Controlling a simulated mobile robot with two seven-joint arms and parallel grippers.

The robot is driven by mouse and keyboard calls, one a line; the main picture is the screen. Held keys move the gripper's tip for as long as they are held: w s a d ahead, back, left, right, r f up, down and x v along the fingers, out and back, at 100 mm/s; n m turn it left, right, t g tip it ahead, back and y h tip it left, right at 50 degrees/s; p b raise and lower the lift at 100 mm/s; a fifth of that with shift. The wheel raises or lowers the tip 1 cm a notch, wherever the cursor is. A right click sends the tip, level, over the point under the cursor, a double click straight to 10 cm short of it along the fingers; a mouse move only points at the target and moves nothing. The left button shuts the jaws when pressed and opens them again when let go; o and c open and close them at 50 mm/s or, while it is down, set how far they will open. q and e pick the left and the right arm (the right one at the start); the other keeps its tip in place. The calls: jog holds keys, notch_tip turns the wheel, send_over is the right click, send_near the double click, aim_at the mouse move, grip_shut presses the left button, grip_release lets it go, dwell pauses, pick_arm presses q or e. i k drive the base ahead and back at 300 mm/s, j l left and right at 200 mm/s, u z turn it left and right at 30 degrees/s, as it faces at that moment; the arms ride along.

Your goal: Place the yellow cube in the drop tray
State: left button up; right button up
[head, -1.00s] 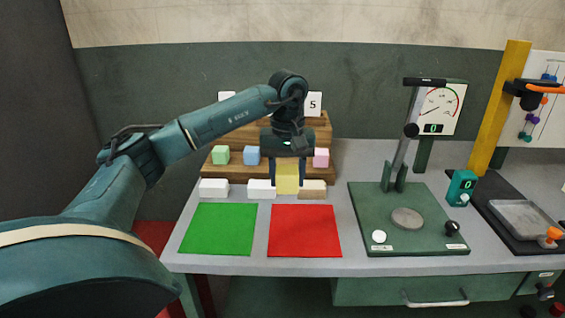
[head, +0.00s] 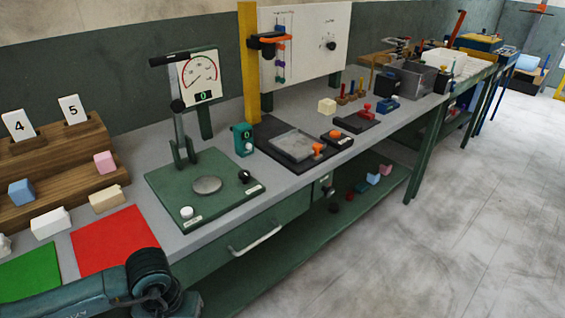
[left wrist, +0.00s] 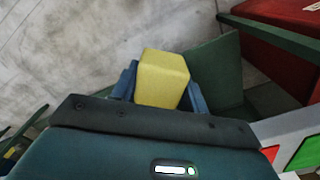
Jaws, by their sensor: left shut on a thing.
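In the left wrist view the yellow cube (left wrist: 161,78) is held between the blue fingers of my left gripper (left wrist: 160,85). My left gripper is shut on it, and the floor shows behind it. In the head view my left arm comes in at the lower left; its gripper and the cube are out of sight there. My right gripper is in neither view. A shallow grey tray (head: 297,146) lies on a black base on the bench. I cannot tell whether it is the drop tray.
A green press stand (head: 163,183) with a dial stands left of a teal counter (head: 243,139). A red mat (head: 115,238), a green mat (head: 28,278) and wooden steps (head: 70,165) are at left. A grey bin (head: 410,82) stands farther along. Open floor lies right.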

aim_at(298, 146)
jog(key=i+l, duration=0.1)
jog(key=l, duration=0.35)
jog(key=i+l+u, duration=0.1)
jog(key=l, duration=0.35)
jog(key=i+l, duration=0.15)
jog(key=l, duration=0.3)
jog(key=i+l+u, duration=0.1)
jog(key=l, duration=0.35)
